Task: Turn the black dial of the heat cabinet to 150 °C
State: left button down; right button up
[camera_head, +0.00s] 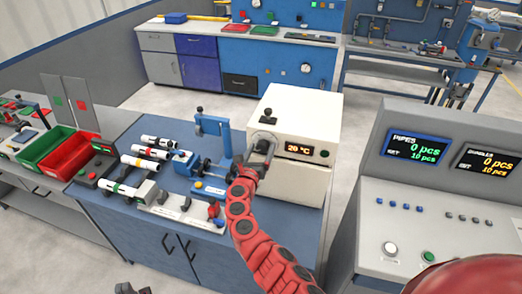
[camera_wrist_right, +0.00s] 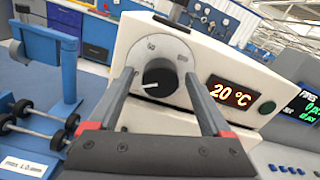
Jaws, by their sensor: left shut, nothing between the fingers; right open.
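The heat cabinet (camera_head: 310,110) is a cream box on the blue bench, with an orange display (camera_head: 300,149) reading 20 °C. In the right wrist view its black dial (camera_wrist_right: 160,75) sits on a round pale plate, its white mark pointing left and slightly down. My right gripper (camera_head: 261,148) is at the cabinet front and hides most of the dial in the head view. In the right wrist view its open fingers (camera_wrist_right: 158,80) frame the dial; I cannot tell whether they touch it. My left gripper (camera_head: 130,288) shows only at the bottom edge, shut and empty.
Red and green bins (camera_head: 68,152) are further left. A grey console (camera_head: 430,190) with counters is to the right. A black knob (camera_head: 268,113) stands on the cabinet top.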

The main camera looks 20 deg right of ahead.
grip_shut()
jog(key=shift+f, duration=0.1)
dwell(0.3)
